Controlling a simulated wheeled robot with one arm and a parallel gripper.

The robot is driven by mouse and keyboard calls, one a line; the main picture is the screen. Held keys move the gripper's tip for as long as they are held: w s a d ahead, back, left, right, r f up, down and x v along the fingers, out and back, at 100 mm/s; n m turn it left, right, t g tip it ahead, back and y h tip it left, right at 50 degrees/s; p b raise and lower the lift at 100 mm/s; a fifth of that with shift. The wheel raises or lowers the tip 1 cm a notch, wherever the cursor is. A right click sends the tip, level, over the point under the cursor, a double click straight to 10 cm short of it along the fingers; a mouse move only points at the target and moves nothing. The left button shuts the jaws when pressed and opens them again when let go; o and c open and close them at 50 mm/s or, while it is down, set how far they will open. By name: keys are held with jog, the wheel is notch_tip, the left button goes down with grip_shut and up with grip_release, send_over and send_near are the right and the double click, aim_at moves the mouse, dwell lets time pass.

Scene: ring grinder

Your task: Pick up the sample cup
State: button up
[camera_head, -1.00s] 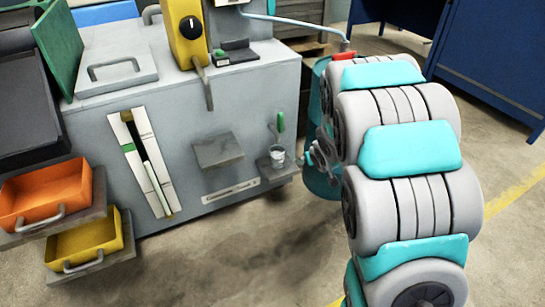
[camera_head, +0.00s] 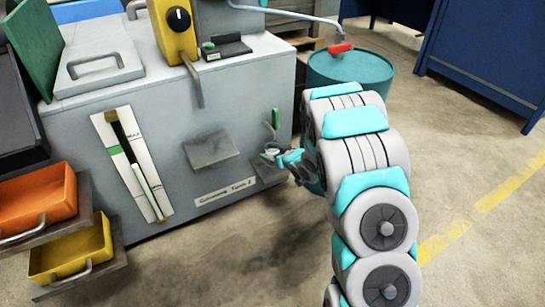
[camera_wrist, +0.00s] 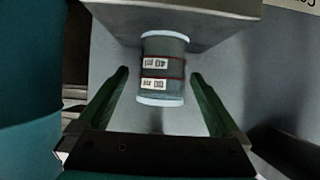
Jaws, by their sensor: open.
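The sample cup (camera_wrist: 163,68) is a small clear cup with pale rims and a printed label. In the wrist view it stands ahead of my gripper (camera_wrist: 158,75), in the gap between the two green fingers. The fingers are open, with a visible space on each side of the cup. The wrist picture looks upside down, with the small grey shelf (camera_wrist: 175,20) along its top. In the head view my gripper (camera_head: 283,157) is at the cup (camera_head: 269,153) on the shelf, low on the machine's front, and partly hides it.
A grey ledge (camera_head: 211,150) juts out to the left. Orange (camera_head: 38,198) and yellow (camera_head: 72,250) drawers stick out at the far left. A teal drum (camera_head: 350,68) stands behind my arm. The floor in front is clear.

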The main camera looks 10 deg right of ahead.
aim_at(270, 149)
jog(key=x, duration=0.4)
jog(key=shift+w+a+f, duration=0.15)
jog(key=shift+a+f, duration=0.05)
jog(key=shift+f, duration=0.1)
grip_shut()
dwell(0.6)
jog(key=shift+r, duration=0.15)
jog(key=shift+r+p, duration=0.35)
jog(key=shift+r, duration=0.2)
jog(key=shift+d+r, duration=0.1)
jog(key=shift+r, duration=0.05)
jog(key=s+d+p, duration=0.1)
jog(key=s+d, duration=0.1)
jog(key=s, duration=0.5)
jog(key=s+d+p, duration=0.1)
jog(key=s+d, duration=0.1)
jog(key=s, duration=0.6)
jog(key=shift+d+r+p, duration=0.15)
jog(key=shift+d+p, duration=0.25)
jog(key=shift+p, duration=0.55)
